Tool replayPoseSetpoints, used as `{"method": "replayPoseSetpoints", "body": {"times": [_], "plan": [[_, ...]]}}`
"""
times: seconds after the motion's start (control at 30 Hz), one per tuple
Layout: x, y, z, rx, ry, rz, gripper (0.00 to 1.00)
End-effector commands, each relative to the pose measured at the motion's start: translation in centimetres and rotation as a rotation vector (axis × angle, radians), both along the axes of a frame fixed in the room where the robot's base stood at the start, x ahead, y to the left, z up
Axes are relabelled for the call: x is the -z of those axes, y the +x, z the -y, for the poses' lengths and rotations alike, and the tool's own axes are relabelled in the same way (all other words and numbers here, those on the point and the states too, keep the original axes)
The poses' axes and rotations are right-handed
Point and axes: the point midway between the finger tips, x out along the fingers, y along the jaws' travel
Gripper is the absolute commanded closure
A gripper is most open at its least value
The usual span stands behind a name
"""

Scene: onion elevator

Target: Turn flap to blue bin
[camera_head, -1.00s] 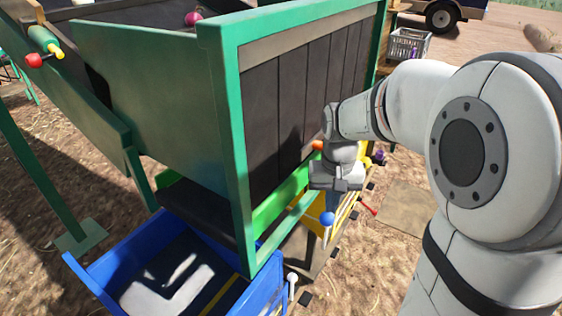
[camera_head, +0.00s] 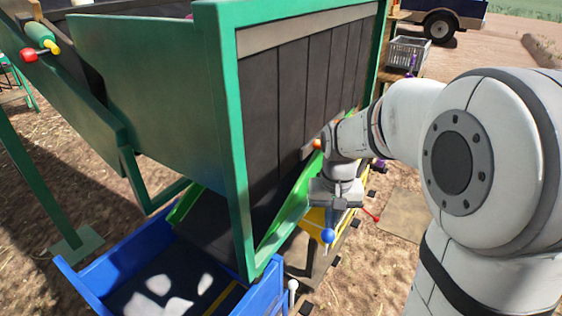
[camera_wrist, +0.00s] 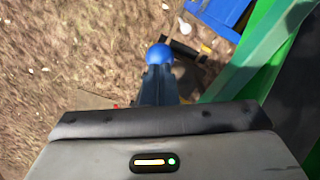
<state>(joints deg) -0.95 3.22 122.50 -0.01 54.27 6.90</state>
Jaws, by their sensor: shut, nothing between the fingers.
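The flap (camera_head: 291,208) is a dark panel with bright green sides under the green-framed hopper; it slopes down toward the blue bin (camera_head: 262,298). A blue ball knob (camera_head: 327,236) sits just below my gripper (camera_head: 330,214) in the head view. In the wrist view the blue ball (camera_wrist: 159,54) lies right at the tips of my closed fingers (camera_wrist: 158,72). Whether they touch it I cannot tell. My gripper is shut with nothing held. The knob's link to the flap is hidden.
The green hopper frame (camera_head: 236,150) stands close left of my gripper. A yellow part (camera_head: 318,222) and a red-tipped lever (camera_head: 371,215) are beside and behind it. A grey crate (camera_head: 408,52) stands farther back.

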Motion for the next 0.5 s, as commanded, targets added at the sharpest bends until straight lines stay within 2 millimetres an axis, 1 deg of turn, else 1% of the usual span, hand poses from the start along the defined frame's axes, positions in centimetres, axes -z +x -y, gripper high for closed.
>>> {"method": "replayPoseSetpoints", "body": {"times": [0.23, 0.5], "plan": [[-0.3, -0.1, 0.1, 0.001, 0.000, 0.000, 1.00], [-2.6, -1.3, 1.8, 0.003, 0.000, 0.001, 1.00]]}}
